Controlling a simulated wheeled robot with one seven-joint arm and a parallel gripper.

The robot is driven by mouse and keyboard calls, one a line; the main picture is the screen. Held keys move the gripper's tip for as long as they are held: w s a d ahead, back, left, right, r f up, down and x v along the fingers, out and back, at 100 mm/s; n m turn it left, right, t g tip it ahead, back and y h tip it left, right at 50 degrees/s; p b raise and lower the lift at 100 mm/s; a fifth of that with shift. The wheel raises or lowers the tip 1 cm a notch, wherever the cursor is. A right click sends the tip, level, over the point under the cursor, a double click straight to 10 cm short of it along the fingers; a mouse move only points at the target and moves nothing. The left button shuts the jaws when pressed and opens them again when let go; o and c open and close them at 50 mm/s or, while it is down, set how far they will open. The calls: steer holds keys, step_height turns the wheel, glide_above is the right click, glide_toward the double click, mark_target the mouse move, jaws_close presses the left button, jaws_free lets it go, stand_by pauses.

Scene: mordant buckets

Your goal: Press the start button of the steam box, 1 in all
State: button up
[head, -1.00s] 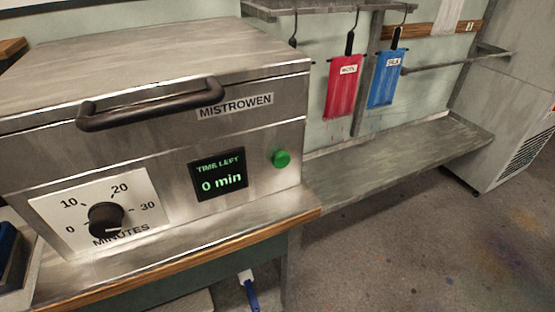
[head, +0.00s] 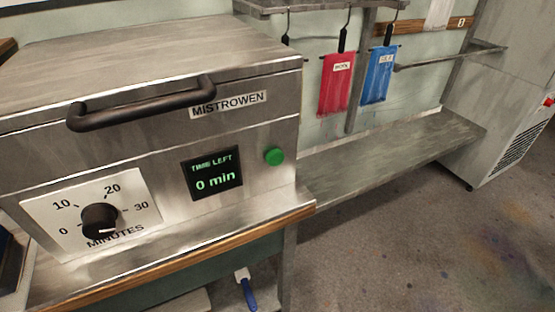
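The steam box (head: 70,170) is a metal box with a shut lid and a black bar handle (head: 142,103), at the left in the head view. Its label reads MISTROWEN. The round green start button (head: 274,156) sits on the front panel, right of the display (head: 212,173), which reads TIME LEFT 0 min. The black minutes dial (head: 100,220) is at the lower left of the panel, its white mark pointing to the right and slightly down. Nothing covers the button. My gripper is not in view.
The steam box stands on a wood-edged counter (head: 190,252). A low grey shelf (head: 390,157) runs along the wall to the right. Red (head: 337,85) and blue (head: 377,77) cloths hang above it. A grey cabinet (head: 502,95) stands at the far right. The floor (head: 400,240) in front is clear.

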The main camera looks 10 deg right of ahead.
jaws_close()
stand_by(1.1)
